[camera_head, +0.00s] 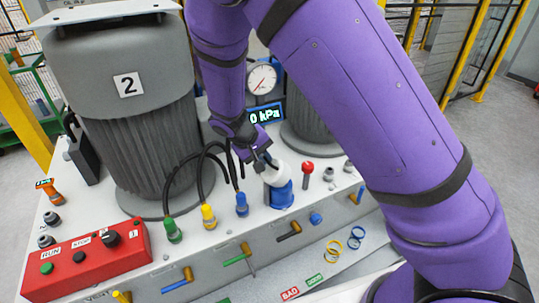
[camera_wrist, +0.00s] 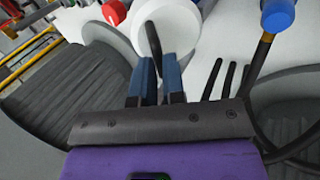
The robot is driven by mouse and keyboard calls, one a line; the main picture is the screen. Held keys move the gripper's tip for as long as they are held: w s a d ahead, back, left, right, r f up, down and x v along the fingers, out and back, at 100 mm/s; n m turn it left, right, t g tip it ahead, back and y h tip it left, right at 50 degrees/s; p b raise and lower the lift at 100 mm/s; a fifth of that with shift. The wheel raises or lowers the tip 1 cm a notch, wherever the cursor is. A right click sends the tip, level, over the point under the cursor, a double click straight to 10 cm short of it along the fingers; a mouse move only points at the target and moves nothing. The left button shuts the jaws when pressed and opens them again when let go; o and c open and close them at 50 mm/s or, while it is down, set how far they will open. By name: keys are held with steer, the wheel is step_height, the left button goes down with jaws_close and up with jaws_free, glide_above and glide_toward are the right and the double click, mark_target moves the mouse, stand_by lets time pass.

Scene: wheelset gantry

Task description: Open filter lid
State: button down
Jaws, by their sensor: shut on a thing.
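The filter is a blue cup (camera_head: 281,194) with a round white lid (camera_head: 277,174) on top, standing on the light grey bench. In the wrist view the white lid (camera_wrist: 183,28) fills the top centre, with a dark bar (camera_wrist: 153,38) across it. My gripper (camera_head: 266,160) is above the lid and is shut on it. In the wrist view the blue-grey fingers of my gripper (camera_wrist: 158,72) stand on either side of the bar. The lid appears seated on the cup; the exact contact at the seam is hard to see.
Green (camera_head: 173,230), yellow (camera_head: 208,215) and blue (camera_head: 241,204) hose connectors stand left of the filter. A red knob (camera_head: 308,167) stands close on its right. A gauge (camera_head: 262,79) and a "0 kPa" display (camera_head: 265,114) are behind. A red control box (camera_head: 88,260) is front left.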

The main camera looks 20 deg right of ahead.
steer(key=a+f+h, duration=0.1)
steer(key=a+h, duration=0.1)
steer(key=s+a+f+t+h, duration=0.1)
steer(key=a+h, duration=0.1)
steer(key=h, duration=0.1)
steer(key=a+f+h, duration=0.1)
steer(key=a+h, duration=0.1)
steer(key=a, duration=0.1)
steer(key=shift+s+t, duration=0.2)
steer(key=shift+t, duration=0.1)
steer(key=shift+a+f+h, duration=0.4)
steer(key=shift+h, duration=0.4)
steer(key=shift+s+a+f, duration=0.2)
steer(key=shift+a+f, duration=0.3)
steer(key=shift+f, duration=0.15)
steer(key=c, duration=1.2)
jaws_free()
steer(key=shift+d, duration=0.1)
